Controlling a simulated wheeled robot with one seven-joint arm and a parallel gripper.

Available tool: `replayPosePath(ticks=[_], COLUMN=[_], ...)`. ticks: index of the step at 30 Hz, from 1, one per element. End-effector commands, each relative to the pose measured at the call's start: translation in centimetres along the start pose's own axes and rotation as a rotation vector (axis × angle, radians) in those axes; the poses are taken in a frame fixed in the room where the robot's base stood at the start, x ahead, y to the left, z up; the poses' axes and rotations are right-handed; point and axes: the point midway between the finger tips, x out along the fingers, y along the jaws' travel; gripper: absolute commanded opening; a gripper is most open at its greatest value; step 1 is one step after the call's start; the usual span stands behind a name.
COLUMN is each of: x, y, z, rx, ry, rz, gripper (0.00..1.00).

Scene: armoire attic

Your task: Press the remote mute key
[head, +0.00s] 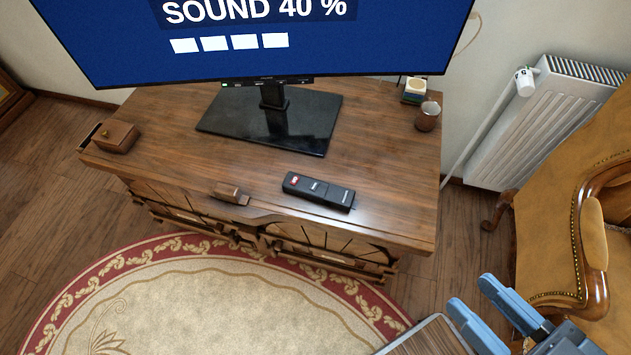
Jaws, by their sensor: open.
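A black remote (319,191) lies on top of the wooden cabinet (180,170), near its front edge. It has one red key at its left end and lighter markings further along; I cannot read which key is mute. The TV screen (250,50) behind it reads "SOUND 40 %" above a row of several white blocks. My gripper (484,305) is at the lower right, off the cabinet's front, well apart from the remote. Its two blue-grey fingers are apart, with nothing seen between them.
The black TV stand (215,122) is behind the remote. A small wooden box (115,137) is at the cabinet's left, a brown cup (428,116) at its right back. A small wooden block (231,195) is left of the remote. A leather armchair (560,150) and radiator (535,115) stand right.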

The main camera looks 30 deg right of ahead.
Motion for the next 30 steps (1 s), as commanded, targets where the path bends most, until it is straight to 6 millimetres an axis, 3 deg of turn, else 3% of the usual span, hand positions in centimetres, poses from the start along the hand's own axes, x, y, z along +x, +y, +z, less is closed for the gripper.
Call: replayPosePath(ticks=[7, 20, 30], x=[0.01, 0.02, 0.02], y=[0.00, 0.00, 0.00], z=[-0.03, -0.04, -0.03], rx=[0.000, 0.000, 0.000], ry=[0.001, 0.001, 0.001], rz=[0.000, 0.000, 0.000], gripper=[0.41, 0.00, 0.00])
